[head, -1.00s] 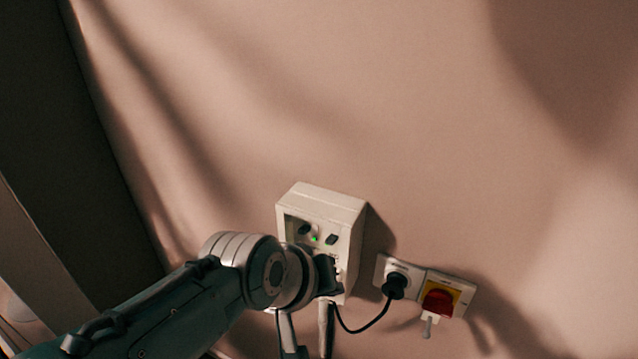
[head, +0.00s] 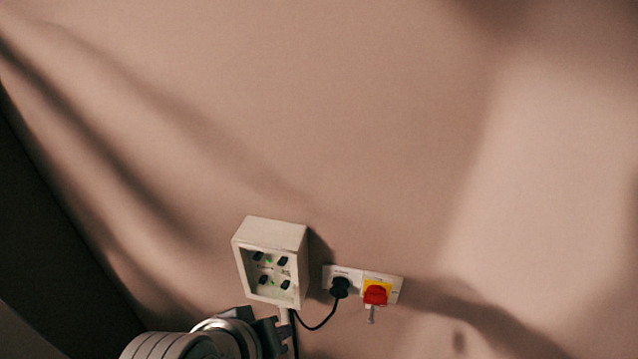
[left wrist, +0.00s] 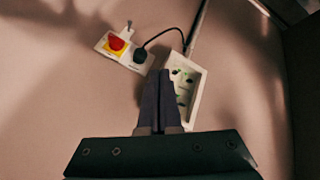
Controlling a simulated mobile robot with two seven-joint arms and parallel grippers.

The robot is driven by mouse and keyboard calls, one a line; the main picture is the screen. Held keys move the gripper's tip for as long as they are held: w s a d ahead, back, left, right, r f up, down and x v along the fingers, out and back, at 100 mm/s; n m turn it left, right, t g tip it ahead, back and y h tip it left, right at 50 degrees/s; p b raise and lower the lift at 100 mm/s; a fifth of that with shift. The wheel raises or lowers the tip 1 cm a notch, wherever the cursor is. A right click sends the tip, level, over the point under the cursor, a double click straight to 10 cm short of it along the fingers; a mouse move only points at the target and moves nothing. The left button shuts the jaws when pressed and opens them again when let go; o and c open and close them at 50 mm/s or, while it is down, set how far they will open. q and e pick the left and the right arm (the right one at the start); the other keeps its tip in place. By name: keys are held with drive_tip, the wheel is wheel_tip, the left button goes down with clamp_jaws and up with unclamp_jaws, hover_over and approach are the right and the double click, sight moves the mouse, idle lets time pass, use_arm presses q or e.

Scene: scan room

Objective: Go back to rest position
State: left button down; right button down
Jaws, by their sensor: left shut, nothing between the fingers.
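My left gripper (left wrist: 158,78) is shut and empty in the left wrist view, its two dark fingers side by side. Its tips overlap the edge of a white switch box (left wrist: 198,95) in that view; I cannot tell the distance between them. In the head view my left arm comes in at the bottom, and the gripper (head: 278,328) shows just below the switch box (head: 271,235). The box is on the wall, with several black switches and green lights on its face. My right gripper is not in view.
A socket plate with a black plug (head: 340,287) and a red rotary switch (head: 376,294) on yellow is right of the box. A black cable (head: 318,327) hangs from the plug. The wall (head: 400,120) above is bare. A dark panel (head: 40,230) stands at the left.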

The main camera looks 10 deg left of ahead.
use_arm(q)
drive_tip(key=s+a+r+m+g+y, duration=0.1)
drive_tip(key=s+a+r+m, duration=0.2)
drive_tip(key=s+a+r, duration=0.2)
drive_tip(key=s+a+r+m+g+y, duration=0.1)
drive_tip(key=s+a+r, duration=0.4)
drive_tip(key=s+r, duration=0.5)
drive_tip(key=s+m+g, duration=0.1)
drive_tip(key=s+m, duration=0.1)
drive_tip(key=s, duration=0.1)
drive_tip(key=shift+r+m, duration=0.35)
drive_tip(key=shift+m, duration=0.05)
drive_tip(key=shift+a, duration=0.2)
